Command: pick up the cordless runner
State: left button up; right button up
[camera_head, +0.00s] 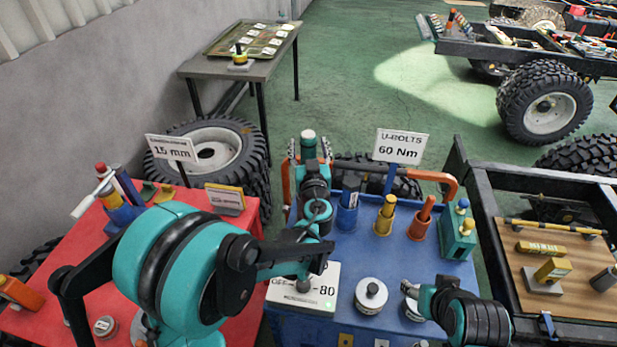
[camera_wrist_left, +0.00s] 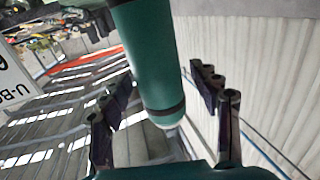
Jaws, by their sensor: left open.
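A teal cylinder with a dark band and a pale tip, which I take to be the cordless runner (camera_head: 308,139), shows at the far edge of the blue table. In the left wrist view the runner (camera_wrist_left: 150,65) comes down from the top, its pale tip toward the palm. My left gripper (camera_head: 308,152) is open, with a finger on either side of it. In the wrist view the left gripper (camera_wrist_left: 165,112) shows clear gaps beside the runner. The runner's other end is hidden.
The blue table (camera_head: 345,258) holds several coloured holders, a white round container (camera_head: 371,295) and a U-bolts sign (camera_head: 401,145). An orange-ended bar (camera_head: 437,177) runs along its back. A red table (camera_head: 60,240) stands left, and a dark chassis frame (camera_head: 487,215) right.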

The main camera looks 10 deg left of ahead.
pick_arm(q)
jog(key=shift+c, duration=0.2)
grip_shut()
jog(key=shift+r, duration=0.15)
